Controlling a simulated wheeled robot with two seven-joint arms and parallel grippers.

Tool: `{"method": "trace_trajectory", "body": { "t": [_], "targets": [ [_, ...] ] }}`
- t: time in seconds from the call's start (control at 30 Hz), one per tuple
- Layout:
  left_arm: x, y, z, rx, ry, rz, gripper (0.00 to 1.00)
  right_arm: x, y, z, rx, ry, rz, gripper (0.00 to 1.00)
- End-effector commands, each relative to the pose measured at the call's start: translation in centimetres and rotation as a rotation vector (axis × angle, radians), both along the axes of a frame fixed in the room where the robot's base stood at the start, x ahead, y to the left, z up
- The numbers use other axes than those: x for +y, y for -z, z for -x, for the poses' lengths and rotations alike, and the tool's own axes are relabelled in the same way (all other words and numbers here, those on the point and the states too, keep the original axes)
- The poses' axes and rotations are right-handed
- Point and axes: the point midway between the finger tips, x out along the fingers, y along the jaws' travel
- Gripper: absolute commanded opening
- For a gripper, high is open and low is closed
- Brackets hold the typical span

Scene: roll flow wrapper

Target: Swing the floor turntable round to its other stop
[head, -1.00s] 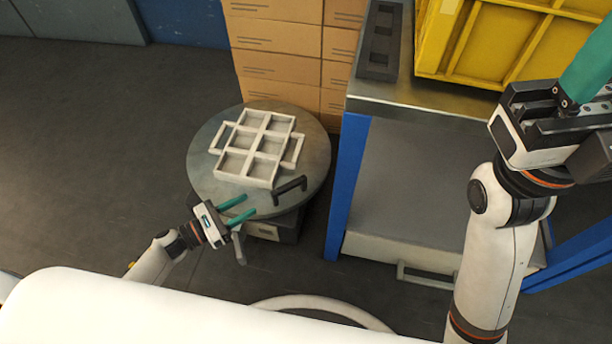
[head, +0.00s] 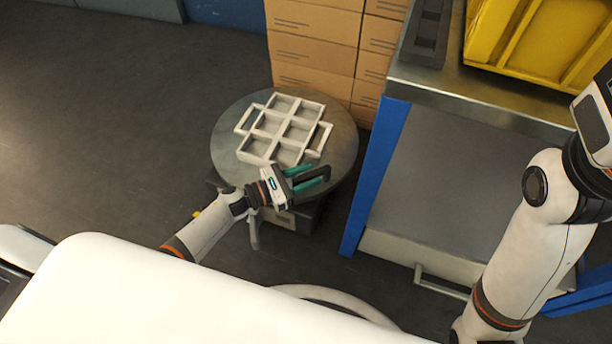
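The floor turntable (head: 229,158) is a round grey disc on a low dark base, left of the workbench. A pale tray with square compartments and side handles (head: 268,150) lies on it. A black handle (head: 323,171) stands near the disc's front right edge. My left gripper (head: 309,176) reaches over the front of the disc. Its two teal fingers are apart, at the black handle, and partly cover it. I cannot tell whether they touch it. My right arm is at the right edge, and its fingers are out of frame.
Stacked cardboard boxes (head: 316,48) stand close behind the turntable. A workbench with blue legs (head: 376,172) stands close on its right, with a yellow crate (head: 545,45) and a dark slotted holder (head: 428,35) on top. The floor to the left is clear.

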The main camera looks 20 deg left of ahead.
Motion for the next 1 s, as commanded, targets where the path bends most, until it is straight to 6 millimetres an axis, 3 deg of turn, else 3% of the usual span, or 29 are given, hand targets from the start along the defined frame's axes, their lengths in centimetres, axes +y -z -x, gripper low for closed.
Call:
{"method": "trace_trajectory", "body": {
  "t": [0.2,0.43,1.0],
  "targets": [
    [0.0,0.0,0.0,0.000,0.000,0.000,0.38,0.0,-0.2,0.2,-0.008,-0.001,0.000,0.36],
    [0.0,0.0,0.0,0.000,0.000,0.000,0.01,0.0,-0.2,0.2,-0.009,-0.001,-0.001,0.36],
    [1.0,0.2,0.8,0.001,0.037,-0.002,0.00,0.0,0.4,0.1,-0.001,-0.001,-0.002,0.36]
  ]
}}
